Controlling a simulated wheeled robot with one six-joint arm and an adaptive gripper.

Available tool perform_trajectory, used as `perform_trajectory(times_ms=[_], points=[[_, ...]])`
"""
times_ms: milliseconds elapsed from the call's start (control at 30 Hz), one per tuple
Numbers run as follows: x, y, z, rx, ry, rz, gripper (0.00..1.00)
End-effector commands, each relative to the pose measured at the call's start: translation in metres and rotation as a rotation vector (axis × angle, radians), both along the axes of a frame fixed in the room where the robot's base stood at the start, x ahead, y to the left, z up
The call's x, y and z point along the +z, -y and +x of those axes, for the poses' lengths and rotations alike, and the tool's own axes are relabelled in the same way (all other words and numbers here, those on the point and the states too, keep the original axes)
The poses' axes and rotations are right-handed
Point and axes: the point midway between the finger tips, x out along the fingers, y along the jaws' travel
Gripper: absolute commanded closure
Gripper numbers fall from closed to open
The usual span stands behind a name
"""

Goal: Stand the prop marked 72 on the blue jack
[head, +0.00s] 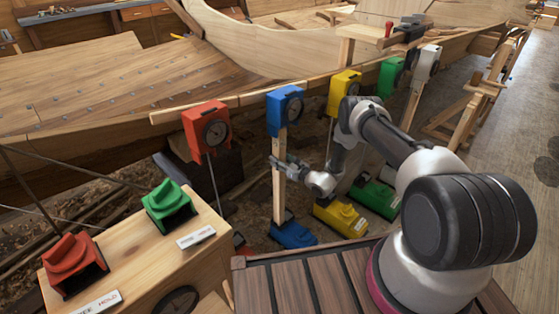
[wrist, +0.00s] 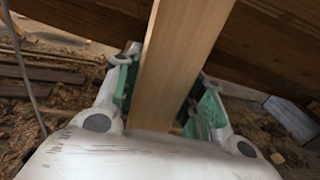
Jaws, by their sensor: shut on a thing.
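My gripper (head: 280,164) is shut on a pale wooden prop (head: 279,192), and the wrist view shows the prop (wrist: 178,60) between the two green-padded fingers. The prop is close to upright. In the head view its lower end meets the top of the blue jack (head: 292,236); I cannot tell whether it bears on it or is just above or behind it. Its upper end reaches the underside of the blue gauge box (head: 284,108); contact there is unclear. No number can be read on the prop.
Red (head: 206,130), yellow (head: 343,92), green (head: 390,76) and white (head: 426,62) boxes line the hull edge. A yellow jack (head: 341,216) and a green jack (head: 376,198) stand right of the blue one. A wooden box (head: 135,250) carries red and green knobs at left.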

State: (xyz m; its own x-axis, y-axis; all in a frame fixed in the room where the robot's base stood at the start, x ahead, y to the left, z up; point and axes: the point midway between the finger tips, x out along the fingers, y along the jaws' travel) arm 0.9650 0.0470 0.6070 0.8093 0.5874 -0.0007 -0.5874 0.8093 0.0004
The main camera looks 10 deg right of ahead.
Motion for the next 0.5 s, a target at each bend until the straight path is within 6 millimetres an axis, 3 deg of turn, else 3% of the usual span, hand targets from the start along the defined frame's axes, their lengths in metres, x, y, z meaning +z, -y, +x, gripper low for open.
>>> perform_trajectory(times_ms=[433, 467, 500], points=[[0.0013, -0.001, 0.0022, 0.0, 0.003, 0.001, 1.0], [0.0013, -0.001, 0.0022, 0.0, 0.003, 0.001, 0.55], [0.0013, -0.001, 0.0022, 0.0, 0.003, 0.001, 0.48]])
